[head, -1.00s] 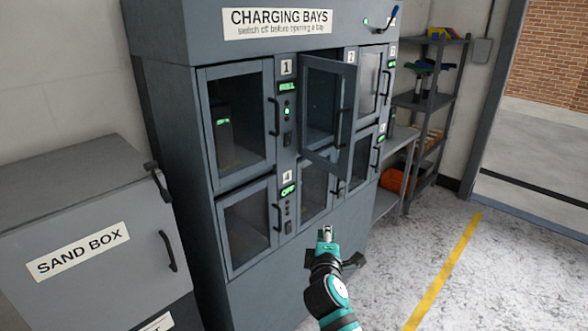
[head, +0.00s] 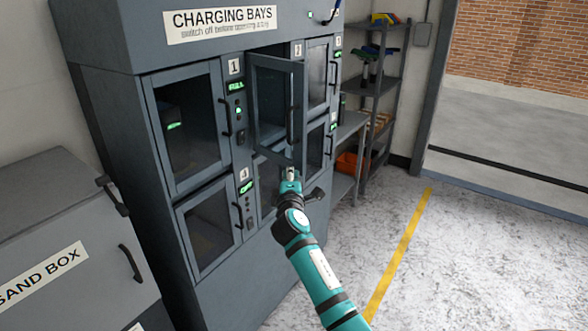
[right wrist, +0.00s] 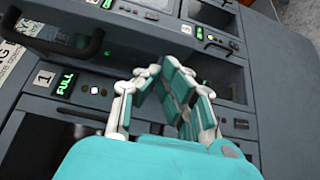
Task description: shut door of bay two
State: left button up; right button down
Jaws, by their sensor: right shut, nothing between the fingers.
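The door of bay two (head: 277,105) stands open in the upper middle of the charging cabinet, swung out toward me from its left side. Its black handle (head: 290,120) is on the free right edge. My right gripper (head: 290,174) is shut and empty, just below the lower right corner of this door in the head view; I cannot tell if they touch. In the right wrist view the closed fingers (right wrist: 172,68) are in front of the cabinet face, with a black handle (right wrist: 55,45) to the upper left. My left gripper is out of view.
The bay one door (head: 188,128) and the lower left door (head: 208,228) are shut. The bay one panel (head: 238,110) reads FULL. A grey sand box (head: 60,235) stands at left, a shelf rack (head: 376,90) beyond the cabinet. The floor at right (head: 480,260) is clear.

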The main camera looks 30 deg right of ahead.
jog(key=shift+d+r, duration=0.1)
jog(key=shift+d, duration=0.55)
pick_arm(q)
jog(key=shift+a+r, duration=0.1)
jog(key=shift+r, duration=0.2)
pick_arm(e)
jog(key=shift+w, duration=0.15)
